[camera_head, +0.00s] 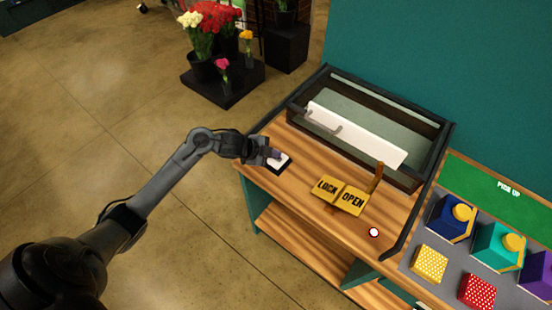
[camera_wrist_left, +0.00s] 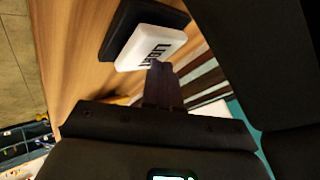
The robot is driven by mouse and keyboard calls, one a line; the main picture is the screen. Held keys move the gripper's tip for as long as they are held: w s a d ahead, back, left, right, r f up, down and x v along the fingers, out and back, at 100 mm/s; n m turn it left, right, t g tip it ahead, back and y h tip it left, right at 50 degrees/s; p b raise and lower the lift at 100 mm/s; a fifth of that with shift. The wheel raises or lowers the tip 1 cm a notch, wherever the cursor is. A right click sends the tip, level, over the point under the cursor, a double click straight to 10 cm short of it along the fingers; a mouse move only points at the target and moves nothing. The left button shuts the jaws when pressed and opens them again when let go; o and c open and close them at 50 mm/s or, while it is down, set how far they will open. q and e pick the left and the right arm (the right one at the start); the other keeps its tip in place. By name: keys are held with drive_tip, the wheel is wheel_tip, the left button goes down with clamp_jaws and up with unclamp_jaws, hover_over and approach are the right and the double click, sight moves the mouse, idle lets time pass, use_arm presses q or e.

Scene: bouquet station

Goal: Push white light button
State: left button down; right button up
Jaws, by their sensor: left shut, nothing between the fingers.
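The white light button (camera_head: 284,163) sits on a black base at the left end of the wooden counter. In the left wrist view the white button (camera_wrist_left: 140,54) shows dark lettering that reads as "LIGHT", partly covered. My left gripper (camera_head: 275,154) is shut and empty, right at the button. In the left wrist view the closed fingertips (camera_wrist_left: 158,68) overlap the button's lettered edge. I cannot tell whether they touch it or hover just above. My right gripper is not in view.
A yellow LOCK/OPEN sign (camera_head: 340,195) with a wooden lever stands right of the button. A dark-framed case (camera_head: 370,120) is behind it. A small round white button (camera_head: 373,232) lies nearer the counter's front. Coloured boxes (camera_head: 450,218) are at the right, flowers (camera_head: 210,25) at the back left.

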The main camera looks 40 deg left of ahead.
sight(274, 160)
use_arm(q)
drive_tip(key=shift+f, duration=0.2)
idle(0.4)
drive_tip(key=shift+r, duration=0.1)
drive_tip(key=shift+r+p, duration=0.55)
drive_tip(key=shift+p, duration=0.2)
wheel_tip(274, 160, up, 6)
drive_tip(key=p, duration=0.6)
idle(0.4)
